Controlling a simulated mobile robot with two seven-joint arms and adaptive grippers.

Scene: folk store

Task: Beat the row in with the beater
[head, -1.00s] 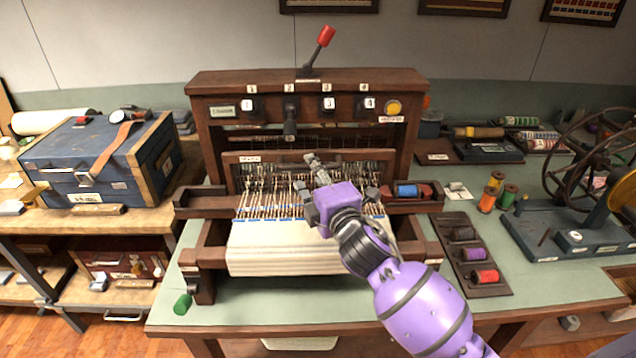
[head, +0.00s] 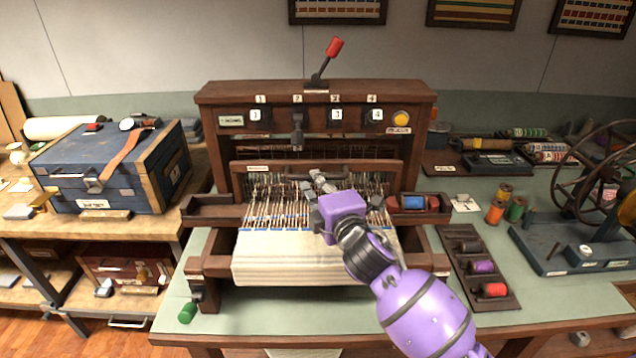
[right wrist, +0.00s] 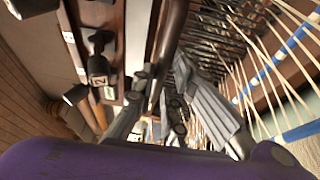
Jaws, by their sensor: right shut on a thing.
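The loom (head: 209,140) stands on the green table, with a white woven cloth (head: 295,262) at its front and pale warp threads running back from it. The beater (head: 385,168) is a wooden bar across the threads, behind the cloth's blue edge, with a dark handle (head: 296,178) on its front. My right gripper (head: 318,178) is at the handle's middle and shut on it. The right wrist view shows the bar-like handle (right wrist: 172,38) between my two grey fingers (right wrist: 165,95). The fingers partly hide the handle. My left gripper is not in view.
A red-tipped lever (head: 334,47) rises from the loom's top. A shuttle (head: 415,203) with blue thread lies in the right side tray. A spool rack (head: 480,268) and a wheeled winder (head: 560,245) stand to the right. A blue chest (head: 95,180) is at left.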

